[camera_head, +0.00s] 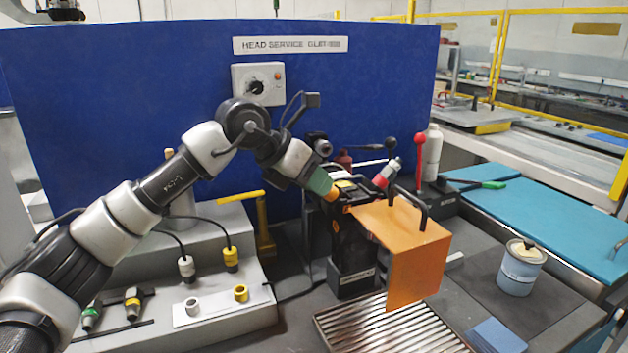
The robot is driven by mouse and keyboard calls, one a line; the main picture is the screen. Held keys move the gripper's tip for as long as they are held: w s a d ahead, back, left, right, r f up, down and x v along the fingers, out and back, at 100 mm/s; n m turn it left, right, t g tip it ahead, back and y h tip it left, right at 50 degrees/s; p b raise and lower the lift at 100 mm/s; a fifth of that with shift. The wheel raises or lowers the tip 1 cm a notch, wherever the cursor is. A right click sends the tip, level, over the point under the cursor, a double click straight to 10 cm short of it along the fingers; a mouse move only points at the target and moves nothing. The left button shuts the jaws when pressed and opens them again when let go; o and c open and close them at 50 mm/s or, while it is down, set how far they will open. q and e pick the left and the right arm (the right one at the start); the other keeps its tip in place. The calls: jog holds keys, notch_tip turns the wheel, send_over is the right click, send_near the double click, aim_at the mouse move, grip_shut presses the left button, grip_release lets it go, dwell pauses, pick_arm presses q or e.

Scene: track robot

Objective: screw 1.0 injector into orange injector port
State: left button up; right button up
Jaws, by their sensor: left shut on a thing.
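My left gripper (305,178) reaches in from the left and is shut on a teal-green injector (320,183). The injector is tilted, its lower end pointing down to the right. Its marking is too small to read. An orange port (331,195) is at that lower end, at the upper left of the black device (354,240). I cannot tell whether the injector only touches the port or is seated in it. A red injector-like part (386,175) stands tilted on the device's far right. My right gripper is not in view.
An orange plate (418,265) with a black handle covers the device's right side. A slotted grate (385,325) lies in front. At the left, a grey stepped stand (245,315) holds green and yellow connectors. A pale blue can (519,270) stands at the right. A blue panel (120,90) closes the back.

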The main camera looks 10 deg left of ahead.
pick_arm(q)
grip_shut()
jog(key=m, duration=1.2)
jog(key=shift+b, duration=0.4)
jog(key=m, duration=1.2)
